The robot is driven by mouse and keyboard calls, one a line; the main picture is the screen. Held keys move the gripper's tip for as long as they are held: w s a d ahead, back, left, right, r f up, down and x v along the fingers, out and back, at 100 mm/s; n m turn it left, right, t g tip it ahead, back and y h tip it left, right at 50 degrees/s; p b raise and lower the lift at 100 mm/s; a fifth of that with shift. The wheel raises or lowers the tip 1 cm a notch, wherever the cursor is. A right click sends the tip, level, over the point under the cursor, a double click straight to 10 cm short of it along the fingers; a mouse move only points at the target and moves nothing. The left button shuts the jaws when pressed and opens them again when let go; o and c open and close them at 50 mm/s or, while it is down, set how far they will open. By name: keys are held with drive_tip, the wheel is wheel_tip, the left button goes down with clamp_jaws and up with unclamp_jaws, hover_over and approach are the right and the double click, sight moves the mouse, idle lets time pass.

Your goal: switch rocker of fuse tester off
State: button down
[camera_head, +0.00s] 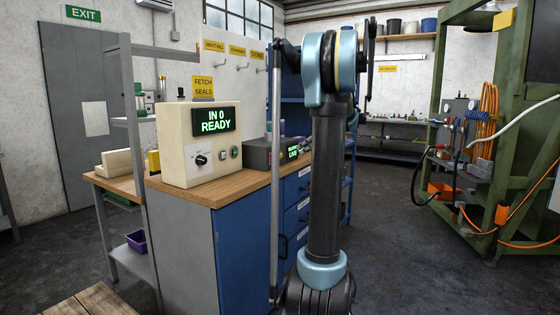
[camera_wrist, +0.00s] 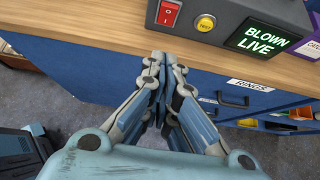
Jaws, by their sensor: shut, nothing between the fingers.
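The fuse tester is a dark grey box; it stands on the wooden worktop in the head view (camera_head: 257,153) and at the top of the wrist view (camera_wrist: 222,38). I cannot tell which side of the rocker is pressed. A yellow round button (camera_wrist: 205,22) is right of it. The lit green display (camera_wrist: 267,40) reads BLOWN LIVE. My gripper (camera_wrist: 159,58) is shut and empty, its tips at the worktop's front edge, below the rocker in the picture and apart from it.
The wooden worktop (camera_wrist: 105,49) has a bare strip before the tester. A cream box (camera_head: 200,145) reading IN 0 READY stands left of the tester. A purple thing (camera_wrist: 306,47) is at the right.

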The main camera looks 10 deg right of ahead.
approach(273, 163)
wheel_tip(273, 163, down, 3)
drive_tip(key=s, duration=0.1)
drive_tip(key=shift+w+a+r, duration=0.15)
drive_tip(key=shift+w+a, duration=0.55)
drive_tip(key=shift+w+a+r, duration=0.15)
drive_tip(key=shift+w+a, duration=0.6)
